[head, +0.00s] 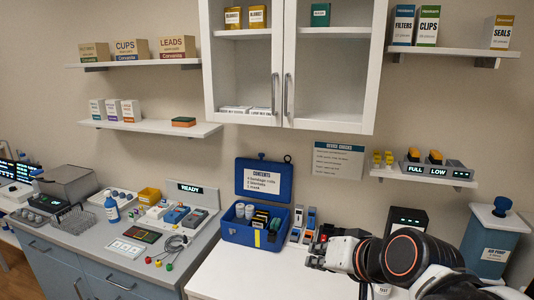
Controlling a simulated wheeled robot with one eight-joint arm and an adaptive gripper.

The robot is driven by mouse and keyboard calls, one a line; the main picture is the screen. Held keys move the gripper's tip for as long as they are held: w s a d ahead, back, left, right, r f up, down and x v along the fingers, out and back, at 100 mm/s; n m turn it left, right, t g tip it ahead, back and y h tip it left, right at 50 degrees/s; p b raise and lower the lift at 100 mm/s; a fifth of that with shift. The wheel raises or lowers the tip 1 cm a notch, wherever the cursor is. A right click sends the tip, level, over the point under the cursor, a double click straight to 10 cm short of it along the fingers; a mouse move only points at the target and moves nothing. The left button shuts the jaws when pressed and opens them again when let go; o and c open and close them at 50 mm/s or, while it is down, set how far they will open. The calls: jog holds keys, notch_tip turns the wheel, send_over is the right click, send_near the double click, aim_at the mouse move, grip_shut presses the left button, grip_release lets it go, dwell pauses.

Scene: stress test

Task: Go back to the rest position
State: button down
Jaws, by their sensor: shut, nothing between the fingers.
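My gripper (318,256) is at the end of my arm, which reaches in from the lower right. It is over the white counter (240,275), to the right of the open blue case (236,231). Its fingers look close together and hold nothing. Whether the gripper touches anything on the counter is hard to tell. My arm hides part of the counter's right side.
Small boxes (311,219) stand just behind my gripper. A black device (408,220) with green lights stands behind my arm, and a blue bin (490,240) is at right. A white cabinet (248,75) hangs above. The counter's front left is clear.

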jog(key=s+d+f+n+g+h+b, duration=0.1)
jog(key=s+d+f+g+h+b, duration=0.1)
jog(key=s+d+f, duration=0.7)
jog(key=s+f+h+b, duration=0.1)
jog(key=h, duration=0.1)
jog(key=shift+s+d+f+n+g+h, duration=0.2)
jog(key=shift+d+n+g+h, duration=0.1)
jog(key=shift+d+n, duration=0.1)
